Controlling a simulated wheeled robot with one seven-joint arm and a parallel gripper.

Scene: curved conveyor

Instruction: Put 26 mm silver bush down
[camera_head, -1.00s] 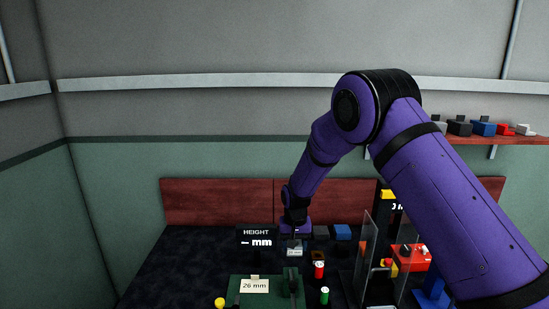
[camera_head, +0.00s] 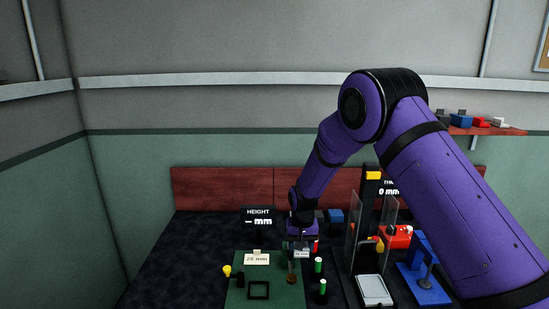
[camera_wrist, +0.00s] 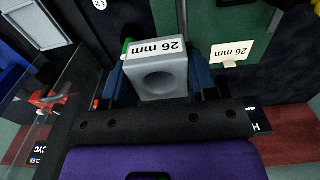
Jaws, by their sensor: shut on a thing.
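The silver bush (camera_wrist: 163,77) is a light grey block with a round bore and a "26 mm" label. In the wrist view it sits between the blue fingers of my gripper (camera_wrist: 160,80), which is shut on it. In the head view the small labelled bush (camera_head: 302,253) shows below my gripper (camera_head: 302,246), by the back right corner of the green mat (camera_head: 278,297). Whether it touches anything below is unclear. A "26 mm" card (camera_head: 257,259) stands at the mat's back edge; the card also shows in the wrist view (camera_wrist: 230,52).
The mat bears a black square frame (camera_head: 258,283) and a dark post (camera_head: 291,268). Red and green-topped cylinders (camera_head: 318,266) stand right of it. Farther right are clear panels (camera_head: 353,235), a pale tray (camera_head: 373,290) and a blue fixture (camera_head: 425,283). A height display (camera_head: 258,217) stands behind.

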